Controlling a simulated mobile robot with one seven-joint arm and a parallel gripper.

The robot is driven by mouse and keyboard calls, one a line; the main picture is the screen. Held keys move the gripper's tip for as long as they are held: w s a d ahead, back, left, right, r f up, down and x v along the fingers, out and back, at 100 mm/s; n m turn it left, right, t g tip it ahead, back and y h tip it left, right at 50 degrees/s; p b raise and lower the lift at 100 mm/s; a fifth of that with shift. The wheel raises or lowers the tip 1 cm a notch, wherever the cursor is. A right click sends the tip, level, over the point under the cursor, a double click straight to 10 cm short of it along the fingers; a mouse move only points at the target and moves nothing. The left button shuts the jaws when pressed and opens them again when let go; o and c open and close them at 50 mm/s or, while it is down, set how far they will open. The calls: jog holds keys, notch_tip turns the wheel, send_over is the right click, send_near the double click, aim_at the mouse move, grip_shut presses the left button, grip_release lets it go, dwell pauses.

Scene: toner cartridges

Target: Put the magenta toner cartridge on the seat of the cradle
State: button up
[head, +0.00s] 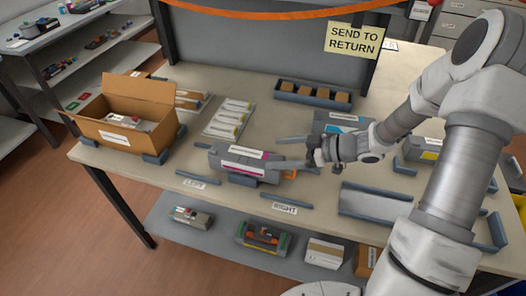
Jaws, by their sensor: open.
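The magenta toner cartridge (238,163), a long grey body with a magenta stripe and white label, lies at the table's middle. A low blue-grey support (242,181) shows under its front side; this looks like the cradle, but its seat is hidden by the cartridge. The cartridge looks roughly level; I cannot tell whether it is fully seated. My gripper (291,153) is at the cartridge's right end with its fingers spread and pointing left. The nearer finger overlaps that end in the picture; contact cannot be told.
An open cardboard box (127,117) stands at left, a pale tray of labelled packs (229,118) behind the cartridge. A blue bin of brown blocks (313,93) is at the back. A grey trough (375,203) lies at front right. Low bars marked LEFT (198,180) and RIGHT (285,201) lie in front.

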jog(key=shift+v, duration=1.45)
